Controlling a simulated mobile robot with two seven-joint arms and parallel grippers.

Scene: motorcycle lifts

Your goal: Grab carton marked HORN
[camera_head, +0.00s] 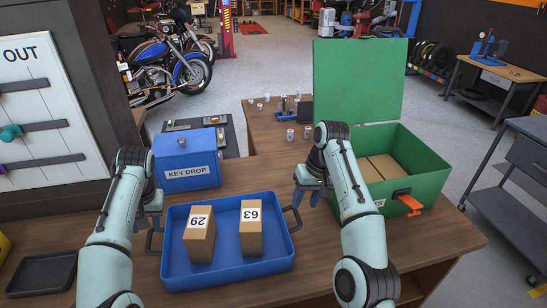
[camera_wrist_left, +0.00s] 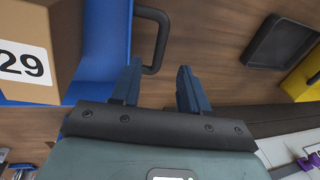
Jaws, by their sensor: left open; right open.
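No marking HORN is readable in either view. Two brown cartons stand upright in a blue tray (camera_head: 228,281): one labelled 29 (camera_head: 200,243) and one labelled 63 (camera_head: 251,236). More brown cartons (camera_head: 380,168) lie inside the open green box (camera_head: 428,182); I see no lettering on them. My left gripper (camera_head: 151,217) is open and empty at the tray's left handle. In the left wrist view its spread fingers (camera_wrist_left: 157,85) are beside the handle (camera_wrist_left: 158,38), with carton 29 (camera_wrist_left: 35,48) at the left. My right gripper (camera_head: 311,192) is open and empty between tray and green box.
A blue KEY DROP box (camera_head: 187,158) stands behind the tray. The green lid (camera_head: 355,80) is raised; an orange latch (camera_head: 408,203) juts from the box front. A dark shallow tray (camera_head: 42,273) lies at left. Small cups and parts sit farther back. The right front of the bench is clear.

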